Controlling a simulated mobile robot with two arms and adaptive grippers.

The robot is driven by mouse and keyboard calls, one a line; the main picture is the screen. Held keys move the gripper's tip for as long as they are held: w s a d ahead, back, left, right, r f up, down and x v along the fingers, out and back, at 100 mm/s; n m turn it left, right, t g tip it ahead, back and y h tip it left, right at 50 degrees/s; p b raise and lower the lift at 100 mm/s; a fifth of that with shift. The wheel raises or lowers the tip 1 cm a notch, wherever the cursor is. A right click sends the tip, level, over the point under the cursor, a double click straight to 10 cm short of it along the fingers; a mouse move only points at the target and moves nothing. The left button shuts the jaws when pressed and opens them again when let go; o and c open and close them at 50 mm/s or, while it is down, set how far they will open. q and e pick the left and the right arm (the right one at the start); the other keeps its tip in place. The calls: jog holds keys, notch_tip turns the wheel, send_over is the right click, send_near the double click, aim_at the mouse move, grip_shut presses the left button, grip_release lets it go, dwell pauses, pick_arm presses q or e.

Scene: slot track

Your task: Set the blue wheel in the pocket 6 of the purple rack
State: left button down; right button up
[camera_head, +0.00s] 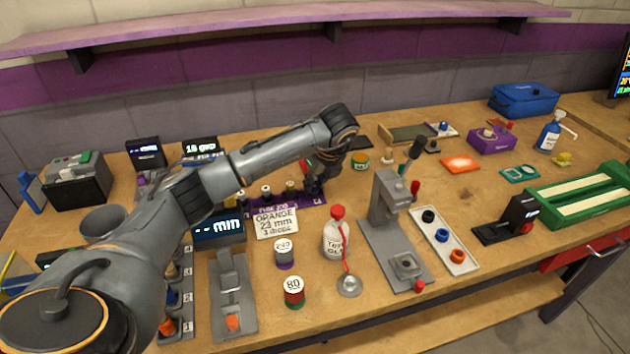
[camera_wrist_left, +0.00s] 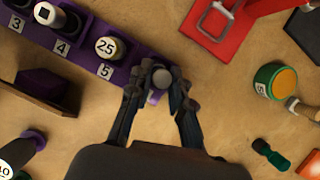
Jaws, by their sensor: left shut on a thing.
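The purple rack (camera_head: 316,200) stands behind the white card in the head view, partly covered by my left arm. In the left wrist view the rack (camera_wrist_left: 83,38) runs from the upper left to the middle, with labels 3, 4 and 5 showing. My left gripper (camera_head: 316,187) is at the rack's right end. In the wrist view the gripper (camera_wrist_left: 160,88) is shut on a small piece with a pale round top (camera_wrist_left: 161,77). Its sides are mostly hidden, so I cannot tell its colour or how it is seated. A blue ring-like wheel (camera_head: 441,236) lies in the white tray. My right gripper is not in view.
A canister marked 25 (camera_wrist_left: 109,47) stands in the rack beside label 5. A red stand (camera_wrist_left: 228,28) is near the rack's end. The grey press (camera_head: 389,215), a red-capped bottle (camera_head: 336,238) and the white tray (camera_head: 462,262) stand in front on the right.

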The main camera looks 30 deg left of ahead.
pick_arm(q)
jog(key=shift+f, duration=0.15)
dwell(0.3)
jog(key=c, duration=1.1)
grip_release()
